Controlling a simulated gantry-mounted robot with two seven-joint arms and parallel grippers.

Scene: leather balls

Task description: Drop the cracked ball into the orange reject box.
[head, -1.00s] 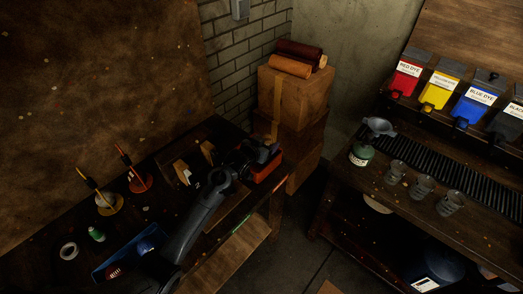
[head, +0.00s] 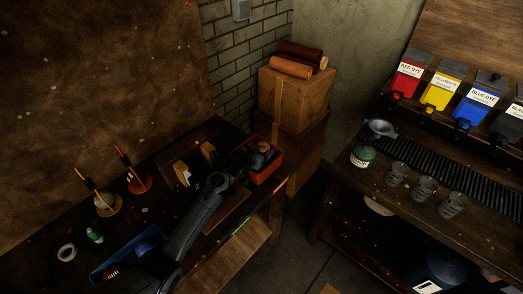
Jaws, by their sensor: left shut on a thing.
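The orange reject box (head: 279,166) stands at the right end of the dark workbench on the left. My left gripper (head: 254,154) is over the box's left part, its arm reaching in from the bottom. It is shut on a dark ball, which I take for the cracked ball. The ball is hard to make out against the dark gripper, and no crack can be seen at this size. A rounded brownish shape (head: 264,147) shows at the box's back; I cannot tell whether it is in the box or in the jaws. My right gripper is out of view.
A blue tray (head: 118,258) with a dark red ball (head: 112,272) lies at the bench's front left. A dark wooden holder (head: 182,172) stands left of the gripper. Stacked cardboard boxes (head: 290,100) rise behind the reject box. Another bench with dye bins is at right.

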